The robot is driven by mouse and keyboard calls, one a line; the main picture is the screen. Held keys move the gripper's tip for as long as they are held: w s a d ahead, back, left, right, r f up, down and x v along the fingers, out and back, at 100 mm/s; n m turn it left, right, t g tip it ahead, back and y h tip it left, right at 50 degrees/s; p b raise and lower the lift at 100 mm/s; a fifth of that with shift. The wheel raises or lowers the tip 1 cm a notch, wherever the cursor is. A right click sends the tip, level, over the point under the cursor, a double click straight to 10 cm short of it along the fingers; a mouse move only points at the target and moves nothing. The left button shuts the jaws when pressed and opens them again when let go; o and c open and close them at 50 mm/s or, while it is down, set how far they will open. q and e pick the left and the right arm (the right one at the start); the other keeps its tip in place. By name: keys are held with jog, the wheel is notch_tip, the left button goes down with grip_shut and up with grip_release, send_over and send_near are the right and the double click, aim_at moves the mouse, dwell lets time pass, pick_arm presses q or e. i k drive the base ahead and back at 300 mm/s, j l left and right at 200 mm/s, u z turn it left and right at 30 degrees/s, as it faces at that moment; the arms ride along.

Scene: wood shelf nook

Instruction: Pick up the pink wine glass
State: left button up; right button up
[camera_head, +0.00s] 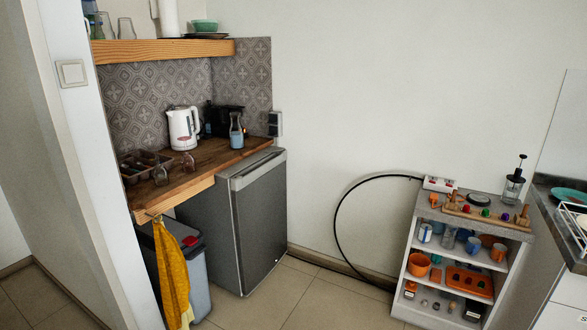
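Two small stemmed glasses stand on the wooden counter (206,173) at the left: one glass (160,175) near the front left and another glass (188,161) just right of it. Both look clear with the brown wood showing through, and they are too small for me to tell which one is pink. Neither of my grippers is in view.
Behind the glasses are a dark tray (136,172), a white kettle (184,128) and a blue-filled bottle (236,131). A wooden shelf (165,48) hangs above. A grey fridge (250,225) and a bin (190,265) stand below. The floor (315,300) is clear.

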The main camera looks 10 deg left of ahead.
aim_at(188, 163)
jog(key=i, duration=0.9)
jog(key=i+u, duration=0.1)
jog(key=i, duration=0.8)
